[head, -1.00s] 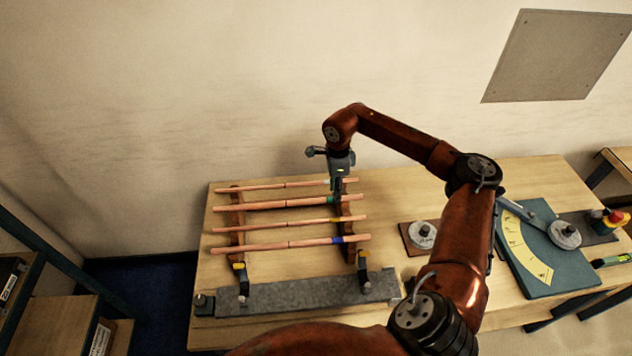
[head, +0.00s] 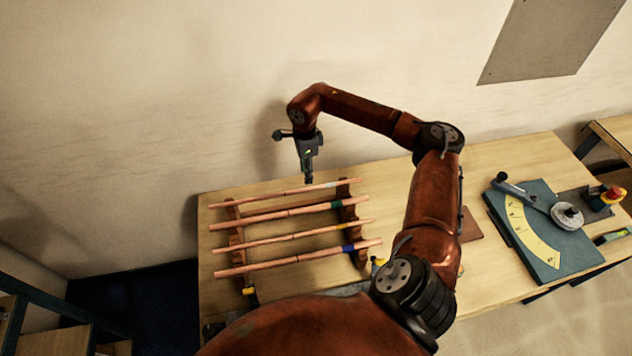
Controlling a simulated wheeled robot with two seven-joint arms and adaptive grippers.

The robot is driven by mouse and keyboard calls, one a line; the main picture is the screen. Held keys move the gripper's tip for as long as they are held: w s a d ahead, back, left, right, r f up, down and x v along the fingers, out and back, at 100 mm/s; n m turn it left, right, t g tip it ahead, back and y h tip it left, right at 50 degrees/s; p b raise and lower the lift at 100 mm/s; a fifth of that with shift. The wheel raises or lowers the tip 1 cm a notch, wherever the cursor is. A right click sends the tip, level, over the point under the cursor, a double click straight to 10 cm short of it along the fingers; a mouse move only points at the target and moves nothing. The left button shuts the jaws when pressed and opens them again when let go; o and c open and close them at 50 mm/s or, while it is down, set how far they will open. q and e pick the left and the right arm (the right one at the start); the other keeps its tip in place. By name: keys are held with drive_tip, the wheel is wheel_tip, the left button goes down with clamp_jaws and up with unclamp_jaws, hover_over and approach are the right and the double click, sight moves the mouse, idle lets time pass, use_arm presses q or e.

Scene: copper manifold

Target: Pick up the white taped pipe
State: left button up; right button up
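The white taped pipe (head: 270,195) is the farthest of the copper pipes lying across a wooden rack; its pale tape shows right of its middle. My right gripper (head: 309,180) points down at this pipe, just left of the tape. Its fingers look narrow and edge-on, so I cannot tell whether they are open or shut, or whether they touch the pipe. The pipe appears to lie on the rack's two supports (head: 235,236). My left gripper is not in view.
Nearer pipes carry green (head: 337,203), yellow (head: 349,225) and blue (head: 348,248) tape. A bending jig with a yellow scale (head: 530,238) and a red button (head: 610,194) stand to the right. My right arm hides part of the table's front.

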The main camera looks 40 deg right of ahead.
sight(312, 187)
drive_tip(key=s+f, duration=0.1)
drive_tip(key=f+p, duration=0.1)
drive_tip(key=shift+s+d+f, duration=0.3)
drive_tip(key=shift+s+d, duration=0.1)
wheel_tip(312, 187, down, 3)
drive_tip(key=shift+w+r+p, duration=0.1)
drive_tip(key=shift+r+p, duration=0.1)
drive_tip(key=shift+p, duration=0.45)
drive_tip(key=shift+f, duration=0.55)
drive_tip(key=c, duration=0.7)
clamp_jaws()
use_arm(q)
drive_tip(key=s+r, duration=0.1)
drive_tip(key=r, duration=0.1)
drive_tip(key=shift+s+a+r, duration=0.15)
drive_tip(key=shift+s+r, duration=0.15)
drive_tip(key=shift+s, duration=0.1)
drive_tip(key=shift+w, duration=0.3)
